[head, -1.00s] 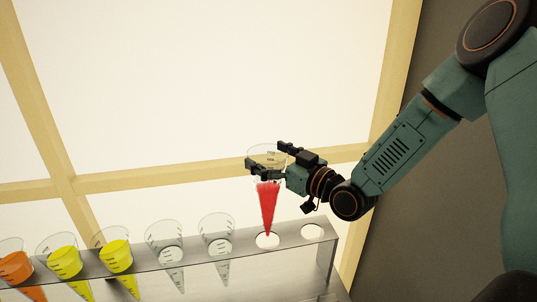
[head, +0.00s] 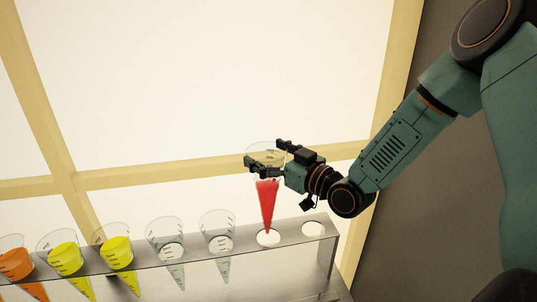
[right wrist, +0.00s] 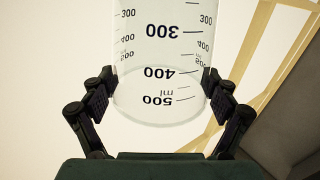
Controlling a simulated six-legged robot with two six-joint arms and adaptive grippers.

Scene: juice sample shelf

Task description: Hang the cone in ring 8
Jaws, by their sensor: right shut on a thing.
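My right gripper (head: 266,160) is shut on a clear graduated cone with red liquid (head: 267,200). The cone hangs tip down, nearly upright, above the rack (head: 290,230). Its tip is just over or at an empty ring, the second from the right end (head: 268,238); I cannot tell whether it has entered. In the right wrist view (right wrist: 160,95) both fingers press the sides of the clear cone (right wrist: 160,60) near its wide rim. No ring number is legible. My left gripper is out of view.
Other cones hang in the rack to the left: an orange one (head: 16,265), two yellow ones (head: 66,258) (head: 118,252) and two clear ones (head: 166,235) (head: 217,230). The rightmost ring (head: 312,229) is empty. A bright window with a wooden frame (head: 130,178) stands behind.

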